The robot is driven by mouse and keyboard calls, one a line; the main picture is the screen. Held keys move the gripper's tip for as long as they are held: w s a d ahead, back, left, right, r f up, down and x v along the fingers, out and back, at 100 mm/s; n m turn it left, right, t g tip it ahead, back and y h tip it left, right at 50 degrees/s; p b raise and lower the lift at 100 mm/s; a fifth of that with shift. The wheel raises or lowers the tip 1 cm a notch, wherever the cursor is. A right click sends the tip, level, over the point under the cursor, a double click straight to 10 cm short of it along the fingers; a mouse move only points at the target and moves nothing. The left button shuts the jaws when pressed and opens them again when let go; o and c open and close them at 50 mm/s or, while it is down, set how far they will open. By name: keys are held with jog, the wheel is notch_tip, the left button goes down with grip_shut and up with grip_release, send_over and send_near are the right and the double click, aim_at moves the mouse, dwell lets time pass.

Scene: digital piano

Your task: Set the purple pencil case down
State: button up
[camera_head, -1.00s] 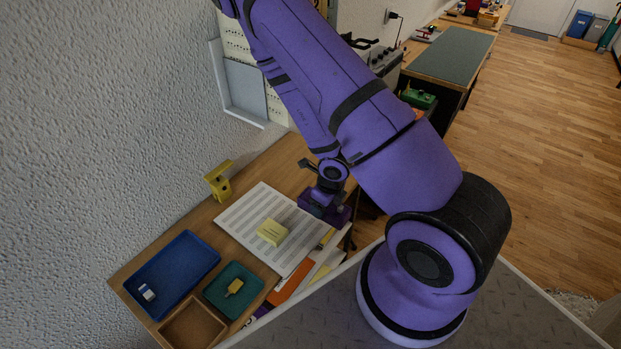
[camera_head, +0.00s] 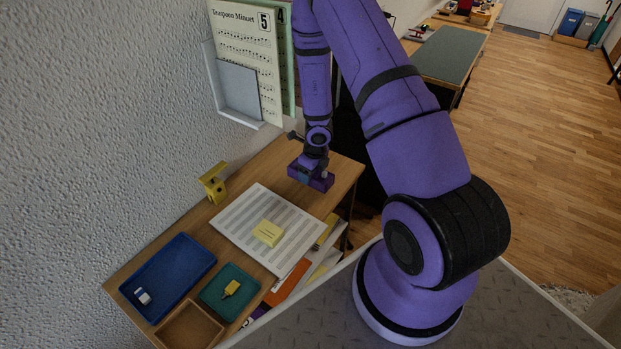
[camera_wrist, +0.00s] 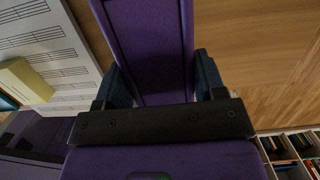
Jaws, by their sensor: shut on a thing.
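The purple pencil case (camera_head: 310,176) is in my gripper (camera_head: 314,171), over the right end of the wooden desk (camera_head: 345,176) in the head view. In the wrist view the case (camera_wrist: 150,45) fills the middle, with a teal finger of my gripper (camera_wrist: 160,85) on each side of it. My gripper is shut on the case. Whether the underside of the case touches the desk or hangs just above it, I cannot tell. Bare desk wood shows on the right side of the case in the wrist view.
Left of the case lies a music sheet (camera_head: 245,235) with a yellow block (camera_head: 267,232) on it. Further left are a blue tray (camera_head: 180,270), a teal tray (camera_head: 215,303) and a yellow object (camera_head: 214,184).

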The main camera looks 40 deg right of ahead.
jog(key=shift+w+d, duration=0.2)
jog(key=shift+w, duration=0.1)
jog(key=shift+s+f, duration=0.1)
jog(key=shift+f, duration=1.7)
jog(key=o, duration=1.2)
jog(key=shift+f, duration=0.1)
jog(key=shift+c, duration=0.2)
